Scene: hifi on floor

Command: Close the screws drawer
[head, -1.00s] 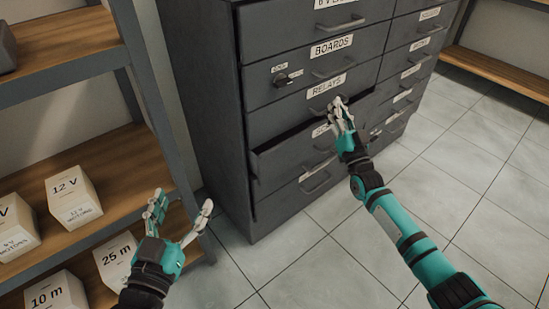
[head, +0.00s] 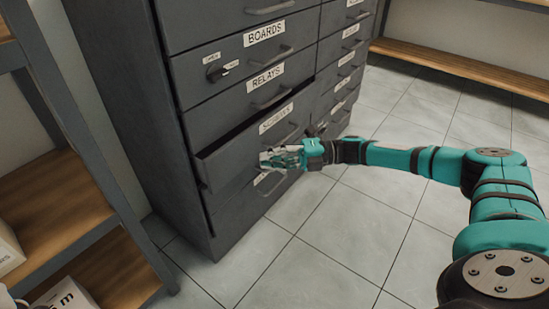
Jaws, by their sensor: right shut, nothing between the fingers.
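The screws drawer (head: 232,160) is in the dark grey cabinet, below the relays drawer. It stands partly pulled out, with a dark gap along its top edge. Its label (head: 276,118) is partly readable and its handle (head: 288,134) shows. My right gripper (head: 266,158) is shut and empty. It lies across the lower part of the drawer's front, and its fingers point left. I cannot tell whether it touches the drawer front. My left gripper cannot be made out in the head view.
The relays drawer (head: 223,113) and boards drawer (head: 230,67) above are shut. A key switch (head: 216,71) sticks out of the boards drawer. A wooden shelf unit (head: 52,196) with boxes stands at left. The tiled floor (head: 300,230) in front is clear.

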